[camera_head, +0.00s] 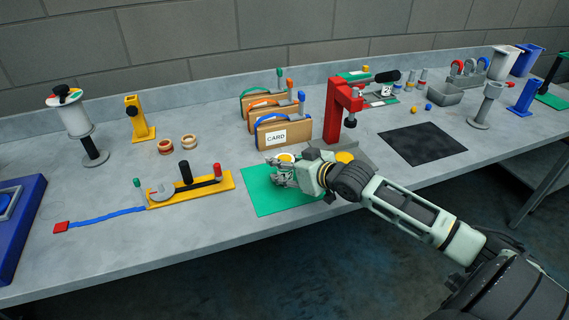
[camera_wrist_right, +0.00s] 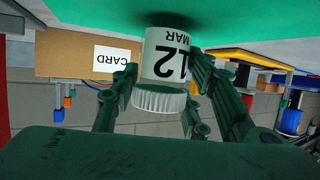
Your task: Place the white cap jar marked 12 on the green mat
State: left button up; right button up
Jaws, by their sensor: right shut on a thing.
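The white-capped jar (camera_wrist_right: 165,58) marked 12 shows upside down in the right wrist view, its ribbed white cap towards me. My right gripper (camera_wrist_right: 163,84) is shut on it, with fingers on both sides. The jar's base is at or very close to the green mat (camera_wrist_right: 90,15), with a dark shadow beside it; I cannot tell whether it touches. In the head view my right gripper (camera_head: 283,174) is low over the upper right part of the green mat (camera_head: 262,196), and its fingers largely hide the jar. My left gripper is out of view.
A cardboard box marked CARD (camera_head: 283,133) stands just behind the mat. A red press-like stand (camera_head: 338,108) is behind my right wrist. A yellow tool holder (camera_head: 190,190) lies left of the mat. A black mat (camera_head: 422,143) is clear to the right.

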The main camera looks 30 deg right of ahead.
jog(key=o, duration=1.2)
jog(key=shift+f, duration=0.1)
jog(key=shift+s, duration=0.15)
jog(key=shift+v, duration=5.95)
jog(key=shift+d, duration=0.1)
